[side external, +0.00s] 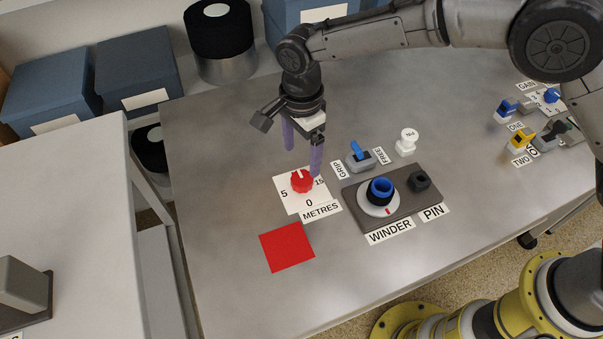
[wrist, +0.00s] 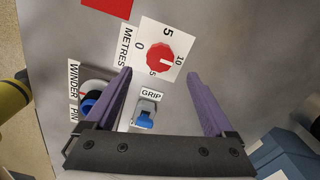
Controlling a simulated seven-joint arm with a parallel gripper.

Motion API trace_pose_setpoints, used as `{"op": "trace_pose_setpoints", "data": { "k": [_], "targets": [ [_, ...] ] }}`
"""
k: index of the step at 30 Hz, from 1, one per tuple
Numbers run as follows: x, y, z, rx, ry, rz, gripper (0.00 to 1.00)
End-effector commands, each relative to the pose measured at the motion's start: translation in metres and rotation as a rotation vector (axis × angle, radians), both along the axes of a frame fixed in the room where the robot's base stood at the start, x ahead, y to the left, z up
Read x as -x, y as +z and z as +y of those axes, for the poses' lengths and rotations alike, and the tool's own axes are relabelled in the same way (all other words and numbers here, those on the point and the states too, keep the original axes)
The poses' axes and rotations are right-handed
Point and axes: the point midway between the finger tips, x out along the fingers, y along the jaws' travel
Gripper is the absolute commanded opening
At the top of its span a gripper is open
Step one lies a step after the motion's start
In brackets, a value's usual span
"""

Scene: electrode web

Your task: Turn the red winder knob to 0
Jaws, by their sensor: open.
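The red winder knob (side external: 302,182) is a fluted round knob on a white dial plate (side external: 289,201) marked 5, 10, 15, 0 and METRES. In the wrist view the red knob (wrist: 160,64) has its white pointer line aimed at about 10, away from 0. In the side view the 10 is hidden. My gripper (side external: 302,161) has two purple fingers, open and empty, pointing down over the dial's far side. In the wrist view my gripper (wrist: 159,72) has one fingertip on each side of the knob, seemingly above it; contact does not show.
A blue-topped winder (side external: 380,192) and black pin socket (side external: 419,181) sit on a dark plate at right. A flat red square (side external: 287,247) lies in front of the dial.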

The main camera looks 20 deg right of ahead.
Motion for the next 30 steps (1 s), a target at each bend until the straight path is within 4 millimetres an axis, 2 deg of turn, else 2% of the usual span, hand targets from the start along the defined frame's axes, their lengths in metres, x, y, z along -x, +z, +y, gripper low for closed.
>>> {"op": "trace_pose_setpoints", "data": {
  "k": [1, 6, 12, 18, 25, 26, 30],
  "targets": [
    [0.001, -0.012, -0.001, 0.003, 0.000, 0.003, 0.88],
    [0.000, -0.043, -0.001, 0.002, 0.000, 0.003, 0.88],
    [0.000, -0.069, 0.000, 0.000, 0.000, 0.001, 0.88],
    [0.000, -0.078, 0.000, 0.000, 0.000, -0.001, 0.88],
    [0.000, -0.079, 0.000, 0.000, 0.000, -0.001, 0.88],
    [0.000, -0.079, 0.000, 0.000, 0.000, -0.001, 0.86],
    [0.000, -0.078, 0.000, 0.000, 0.000, -0.001, 0.61]
  ]
}}
